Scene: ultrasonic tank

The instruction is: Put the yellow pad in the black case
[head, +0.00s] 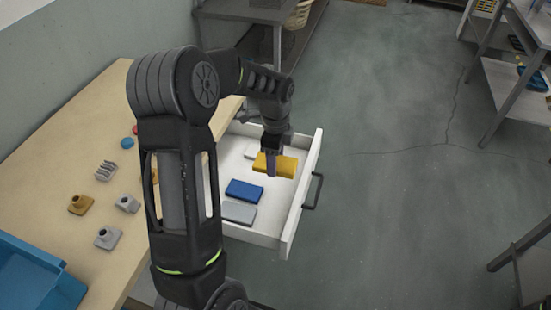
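The yellow pad (288,167) is in the open white drawer, near its front right side. My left gripper (273,165) reaches down at the pad. A dark finger crosses in front of the pad, with yellow showing on both sides of it. The other finger is hidden, so I cannot tell if the gripper is shut on the pad. I also cannot tell if the pad touches the drawer floor. I do not see a black case; my arm hides part of the drawer and table. My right gripper is not in view.
The white drawer (301,192) also holds a blue pad (244,190), a grey pad (238,212) and a pale item behind. Small parts and a blue bin (38,275) are on the wooden table (75,140). Shelving stands far right. The floor between is clear.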

